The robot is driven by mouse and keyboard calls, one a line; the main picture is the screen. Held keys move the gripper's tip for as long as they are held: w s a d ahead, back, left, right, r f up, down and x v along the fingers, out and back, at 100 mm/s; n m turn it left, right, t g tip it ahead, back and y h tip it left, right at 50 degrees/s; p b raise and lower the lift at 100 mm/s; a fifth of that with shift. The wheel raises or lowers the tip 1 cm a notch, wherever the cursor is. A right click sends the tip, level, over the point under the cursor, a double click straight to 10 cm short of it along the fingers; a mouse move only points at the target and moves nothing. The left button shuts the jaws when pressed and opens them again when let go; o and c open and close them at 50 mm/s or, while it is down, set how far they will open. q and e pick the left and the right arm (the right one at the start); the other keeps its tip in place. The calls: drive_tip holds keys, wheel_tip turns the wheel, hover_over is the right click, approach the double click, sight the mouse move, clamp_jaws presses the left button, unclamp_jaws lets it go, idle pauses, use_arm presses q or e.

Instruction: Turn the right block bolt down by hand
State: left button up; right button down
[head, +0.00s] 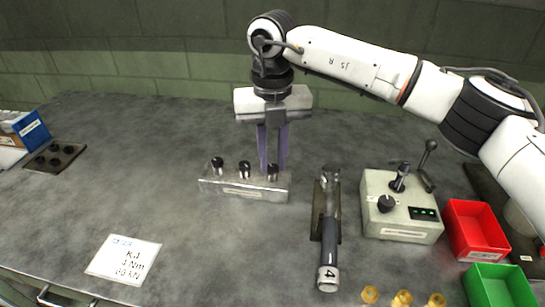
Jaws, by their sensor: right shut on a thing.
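The steel block (222,187) stands on the grey bench in the middle of the head view, with three dark-topped bolts along its top. The left bolt (217,164) and the middle bolt (244,169) stand free. My right gripper (272,168) points straight down over the block's right end. Its two purple fingers are shut on the right block bolt (272,174), whose dark head shows between the fingertips. How far this bolt is screwed in I cannot tell. My left gripper is not in view.
A torque wrench (329,240) marked 4 lies right of the block. A paper card (124,258) lies front left. The bench's left middle is clear.

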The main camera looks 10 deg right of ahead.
sight(273, 167)
drive_tip(key=shift+w+r+m, duration=0.1)
drive_tip(key=shift+r+m, duration=0.15)
drive_tip(key=shift+m, duration=0.45)
drive_tip(key=c, duration=1.9)
unclamp_jaws()
drive_tip(key=o, duration=0.3)
drive_tip(key=shift+f, duration=0.1)
wheel_tip(273, 167, up, 10)
drive_tip(key=shift+r, duration=0.2)
